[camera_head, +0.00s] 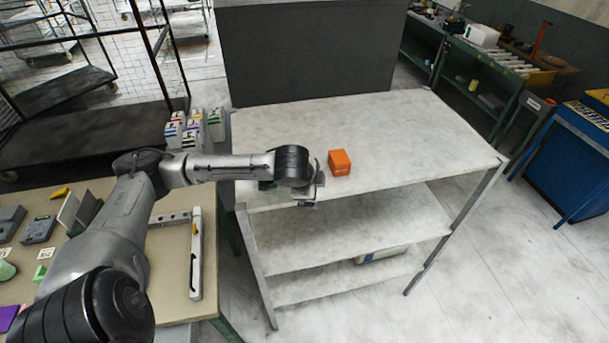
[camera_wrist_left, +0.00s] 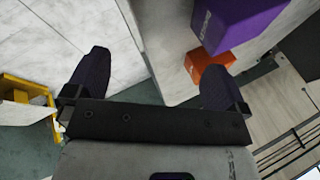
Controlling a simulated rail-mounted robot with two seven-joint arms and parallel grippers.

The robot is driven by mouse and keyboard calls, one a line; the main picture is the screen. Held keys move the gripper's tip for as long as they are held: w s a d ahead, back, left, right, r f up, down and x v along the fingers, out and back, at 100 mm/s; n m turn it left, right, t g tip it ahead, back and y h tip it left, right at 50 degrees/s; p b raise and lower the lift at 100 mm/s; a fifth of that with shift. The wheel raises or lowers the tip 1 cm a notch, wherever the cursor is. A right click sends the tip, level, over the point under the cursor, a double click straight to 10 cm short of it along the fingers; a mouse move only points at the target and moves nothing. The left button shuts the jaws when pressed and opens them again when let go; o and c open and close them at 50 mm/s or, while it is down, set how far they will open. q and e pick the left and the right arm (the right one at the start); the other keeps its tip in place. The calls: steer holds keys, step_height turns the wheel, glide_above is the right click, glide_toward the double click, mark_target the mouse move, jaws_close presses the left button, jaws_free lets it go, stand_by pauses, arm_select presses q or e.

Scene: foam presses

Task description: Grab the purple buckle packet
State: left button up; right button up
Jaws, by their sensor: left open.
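A purple box (camera_wrist_left: 238,22) with pale lettering, which looks like the buckle packet, stands at the top right of the left wrist view, beside the orange box. I cannot make it out on the shelf in the head view, where my arm may hide it. My left gripper (camera_head: 312,191) is at the front edge of the shelf unit's top. In the left wrist view my left gripper (camera_wrist_left: 150,68) has its two dark fingers wide apart with nothing between them; the purple box lies beyond the right finger. My right gripper is not in view.
The orange box (camera_head: 340,163) sits on the shelf top (camera_head: 420,135), just right of my gripper; it also shows in the left wrist view (camera_wrist_left: 208,68). The right of the top is clear. Small cartons (camera_head: 192,128) stand behind my arm. A beige table (camera_head: 165,285) is at left.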

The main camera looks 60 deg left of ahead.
arm_select(q)
steer(key=s+a+r+n+g+h+b, duration=0.15)
steer(key=a+r+n+h, duration=0.25)
steer(key=a+r, duration=0.65)
steer(key=shift+t, duration=0.25)
steer(key=p+x, duration=0.1)
steer(key=x, duration=0.7)
steer(key=shift+s+f+p, duration=0.15)
steer(key=shift+p, duration=0.15)
steer(key=shift+w+f+p, duration=0.25)
steer(key=shift+f+p, duration=0.05)
steer(key=shift+f, duration=0.15)
steer(key=p+x, duration=0.1)
steer(key=x, duration=0.2)
steer(key=shift+w+f, duration=0.25)
steer(key=shift+f, duration=0.35)
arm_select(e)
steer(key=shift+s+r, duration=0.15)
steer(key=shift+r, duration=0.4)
